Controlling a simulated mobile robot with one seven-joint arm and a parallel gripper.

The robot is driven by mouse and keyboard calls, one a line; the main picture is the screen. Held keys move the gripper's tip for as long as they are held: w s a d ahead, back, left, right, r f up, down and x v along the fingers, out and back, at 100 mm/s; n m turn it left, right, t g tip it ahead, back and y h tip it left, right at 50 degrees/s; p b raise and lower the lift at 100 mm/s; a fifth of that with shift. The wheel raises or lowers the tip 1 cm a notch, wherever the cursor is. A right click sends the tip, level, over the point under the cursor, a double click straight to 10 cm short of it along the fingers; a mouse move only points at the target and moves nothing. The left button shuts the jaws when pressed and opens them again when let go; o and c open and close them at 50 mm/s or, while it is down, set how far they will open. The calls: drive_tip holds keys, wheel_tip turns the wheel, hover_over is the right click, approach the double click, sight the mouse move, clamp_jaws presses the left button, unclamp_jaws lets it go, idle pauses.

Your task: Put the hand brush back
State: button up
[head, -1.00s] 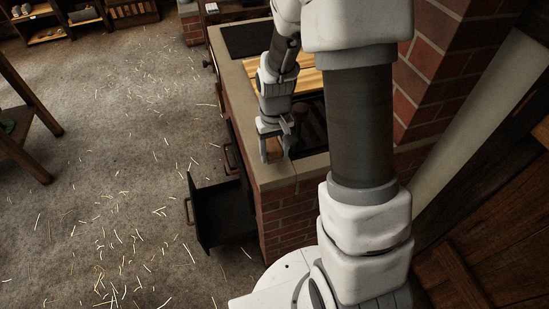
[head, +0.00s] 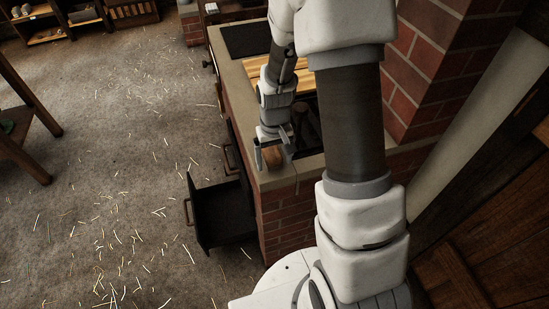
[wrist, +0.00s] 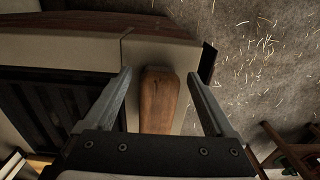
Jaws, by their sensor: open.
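The hand brush, as far as I can tell, is the brown wooden piece (wrist: 158,100) between my fingers in the wrist view. Its rounded end points away from my palm, and no bristles show. In the head view it is a small brown shape (head: 272,156) at the near left corner of the brick bench's top. My gripper (head: 274,160) is open above that corner, one finger on each side of the wood. In the wrist view my fingers (wrist: 159,73) stand apart from it, with gaps on both sides.
The brick bench has a pale stone rim (head: 238,100), a dark recess beside my gripper and a slatted wooden board (head: 262,75). A black metal door or drawer (head: 222,208) hangs open below. Straw-strewn floor (head: 120,150) lies clear to the left. A brick pillar (head: 432,70) rises at right.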

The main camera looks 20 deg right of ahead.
wheel_tip(320, 180, up, 13)
drive_tip(key=p, duration=0.2)
drive_tip(key=s+a+r+t, duration=0.1)
drive_tip(key=s+r+t, duration=0.4)
drive_tip(key=s+r, duration=1.1)
drive_tip(key=shift+a+r+t, duration=0.3)
drive_tip(key=shift+a+r, duration=0.05)
drive_tip(key=shift+r, duration=0.15)
drive_tip(key=shift+a, duration=0.1)
